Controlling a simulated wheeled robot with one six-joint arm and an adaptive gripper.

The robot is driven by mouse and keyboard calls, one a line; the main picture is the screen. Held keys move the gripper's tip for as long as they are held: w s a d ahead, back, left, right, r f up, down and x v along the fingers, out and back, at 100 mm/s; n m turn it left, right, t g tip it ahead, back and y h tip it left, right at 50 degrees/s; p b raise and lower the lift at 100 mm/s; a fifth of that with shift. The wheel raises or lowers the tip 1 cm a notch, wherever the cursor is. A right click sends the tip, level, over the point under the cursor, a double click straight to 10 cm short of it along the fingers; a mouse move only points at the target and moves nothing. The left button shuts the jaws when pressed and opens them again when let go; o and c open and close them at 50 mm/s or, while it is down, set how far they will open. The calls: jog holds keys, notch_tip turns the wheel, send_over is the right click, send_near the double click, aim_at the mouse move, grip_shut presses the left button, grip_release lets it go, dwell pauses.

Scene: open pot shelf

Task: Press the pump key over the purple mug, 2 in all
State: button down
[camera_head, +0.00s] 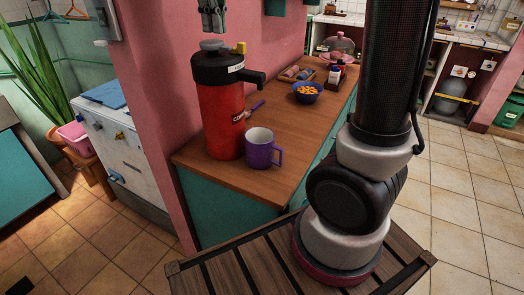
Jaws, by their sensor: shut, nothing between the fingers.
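A red and black pump pot (223,115) stands upright near the left end of the wooden counter. Its black spout (252,77) points right, over the purple mug (262,150). The mug stands upright on the counter beside the pot, its handle to the right. A small gap seems to lie between fingertips and key.
A purple-handled utensil (250,110) lies behind the mug. A blue bowl of orange pieces (306,92) and a tray with small items (297,73) stand farther back on the counter (210,175). A pink wall (165,110) rises left of the pot.

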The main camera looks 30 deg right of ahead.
jog(key=shift+r, duration=3)
jog(key=s+d+f+m+t, duration=0.2)
jog(key=s+d+f+m, duration=0.1)
jog(key=s+d+f, duration=0.4)
jog(key=s+d+f+m+t, duration=0.2)
jog(key=s+d+f, duration=0.6)
jog(key=s, duration=0.6)
jog(key=shift+f+m, duration=0.75)
jog(key=shift+m, duration=0.15)
